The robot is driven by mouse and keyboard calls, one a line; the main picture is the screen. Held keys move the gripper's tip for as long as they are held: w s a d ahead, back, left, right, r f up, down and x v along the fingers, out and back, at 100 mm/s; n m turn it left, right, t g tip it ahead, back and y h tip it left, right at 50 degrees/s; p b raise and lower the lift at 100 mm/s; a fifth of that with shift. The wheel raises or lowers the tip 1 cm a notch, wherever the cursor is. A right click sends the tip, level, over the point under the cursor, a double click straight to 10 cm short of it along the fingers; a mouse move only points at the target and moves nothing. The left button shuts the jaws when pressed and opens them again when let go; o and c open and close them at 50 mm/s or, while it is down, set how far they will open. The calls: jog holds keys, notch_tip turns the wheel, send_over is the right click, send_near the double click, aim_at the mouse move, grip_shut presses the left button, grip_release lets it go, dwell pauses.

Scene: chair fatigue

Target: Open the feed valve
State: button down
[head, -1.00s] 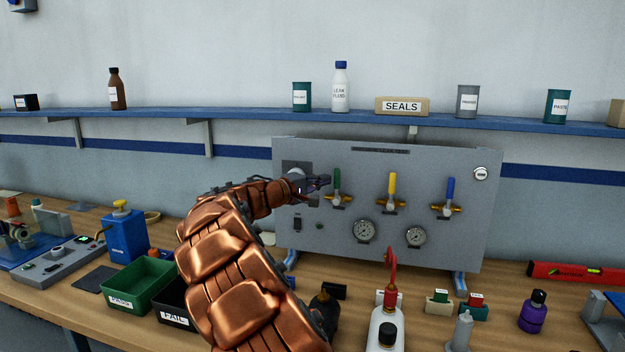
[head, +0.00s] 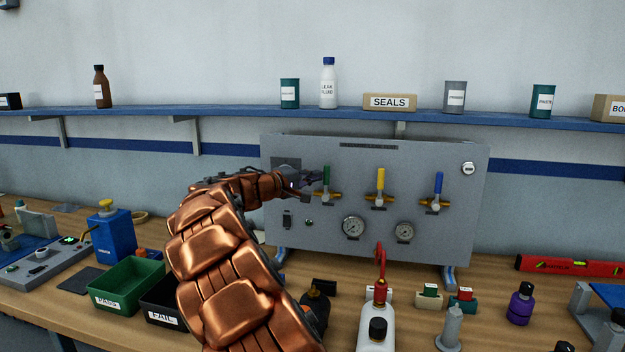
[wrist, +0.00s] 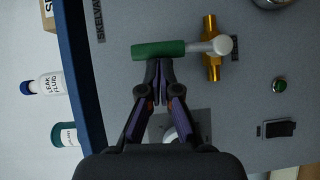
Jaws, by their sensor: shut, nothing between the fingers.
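The grey valve panel (head: 370,235) stands at the back of the bench with three levers on brass bodies. The green-handled lever (head: 326,178) is at left, the yellow one (head: 381,180) in the middle, the blue one (head: 438,184) at right. All three point up. No readable label shows which is the feed valve. My gripper (head: 318,177) is at the left side of the green lever. In the wrist view, the shut fingertips (wrist: 159,64) meet at the side of the green handle (wrist: 158,49), touching it or very close; nothing is between them.
Two gauges (head: 353,226) sit below the levers. A white bottle with a red spout (head: 376,325) stands in front of the panel. Green and black bins (head: 128,285) are left of my arm. A blue shelf (head: 230,112) with containers runs above.

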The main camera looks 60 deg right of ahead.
jog(key=shift+s, duration=0.1)
jog(key=s+m+y+b, duration=0.1)
jog(key=b, duration=0.1)
jog(key=s+d+m+t+y+b, duration=0.1)
jog(key=m+b, duration=0.1)
jog(key=shift+s+b, duration=0.25)
jog(key=shift+b, duration=0.05)
jog(key=s+d+f+m+t+y+b, duration=0.2)
jog(key=s+m+t+b, duration=0.4)
jog(key=b, duration=0.5)
jog(key=shift+s+d+f+m+t+y, duration=0.2)
jog(key=shift+f+m+t+y, duration=0.4)
jog(key=shift+f+m+y, duration=0.5)
jog(key=shift+r, duration=0.2)
jog(key=shift+r, duration=0.15)
